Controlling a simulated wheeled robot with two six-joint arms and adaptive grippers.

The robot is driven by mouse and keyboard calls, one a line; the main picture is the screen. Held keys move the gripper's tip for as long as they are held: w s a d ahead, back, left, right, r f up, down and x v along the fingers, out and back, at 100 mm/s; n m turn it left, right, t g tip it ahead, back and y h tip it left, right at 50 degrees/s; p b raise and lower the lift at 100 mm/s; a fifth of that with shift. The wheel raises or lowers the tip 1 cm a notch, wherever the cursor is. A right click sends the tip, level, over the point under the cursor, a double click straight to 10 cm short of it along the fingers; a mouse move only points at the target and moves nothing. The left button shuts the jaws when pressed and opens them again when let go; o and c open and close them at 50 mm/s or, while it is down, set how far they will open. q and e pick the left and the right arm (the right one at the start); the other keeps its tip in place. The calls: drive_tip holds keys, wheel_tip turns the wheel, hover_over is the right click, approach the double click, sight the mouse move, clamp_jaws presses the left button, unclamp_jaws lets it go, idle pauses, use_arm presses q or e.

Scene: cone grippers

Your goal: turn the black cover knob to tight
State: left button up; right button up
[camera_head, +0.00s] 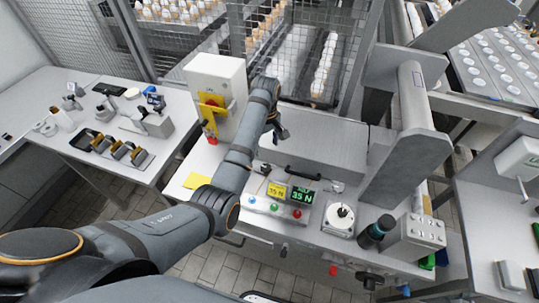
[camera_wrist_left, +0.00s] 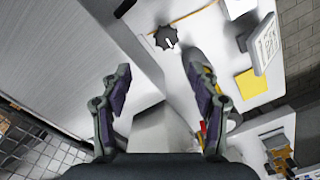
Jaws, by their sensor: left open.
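The black cover knob (camera_wrist_left: 167,37) is a small lobed knob with a white mark, on the pale surface near the top of the left wrist view. In the head view a small dark knob (camera_head: 264,168) shows just left of a black bar handle; it is too small there to read its setting. My left gripper (camera_head: 281,133) is open and empty, above the counter and behind the knob in the head view. In the left wrist view its two fingers (camera_wrist_left: 158,82) are spread wide, with the knob beyond them and touching neither. My right gripper is not in view.
A display box (camera_head: 289,196) with coloured buttons sits in front of the knob. A yellow sheet (camera_head: 197,181) lies to its left. A white cabinet (camera_head: 215,90) with a yellow bracket stands at the left. A wide grey housing (camera_head: 320,143) lies behind the handle.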

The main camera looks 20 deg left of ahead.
sight(266, 167)
use_arm(q)
drive_tip(key=s+f, duration=0.2)
drive_tip(key=shift+s+d+f+p, duration=0.1)
drive_tip(key=shift+s+f+p, duration=0.3)
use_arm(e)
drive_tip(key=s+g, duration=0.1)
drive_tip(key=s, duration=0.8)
use_arm(q)
drive_tip(key=f, duration=0.2)
drive_tip(key=w+f, duration=0.1)
drive_tip(key=f, duration=0.1)
drive_tip(key=shift+w+f, duration=0.1)
drive_tip(key=shift+w, duration=0.05)
wheel_tip(266, 167, down, 2)
drive_tip(key=shift+f, duration=0.4)
drive_tip(key=shift+c, duration=1.1)
drive_tip(key=c, duration=1)
drive_tip(key=shift+o, duration=0.2)
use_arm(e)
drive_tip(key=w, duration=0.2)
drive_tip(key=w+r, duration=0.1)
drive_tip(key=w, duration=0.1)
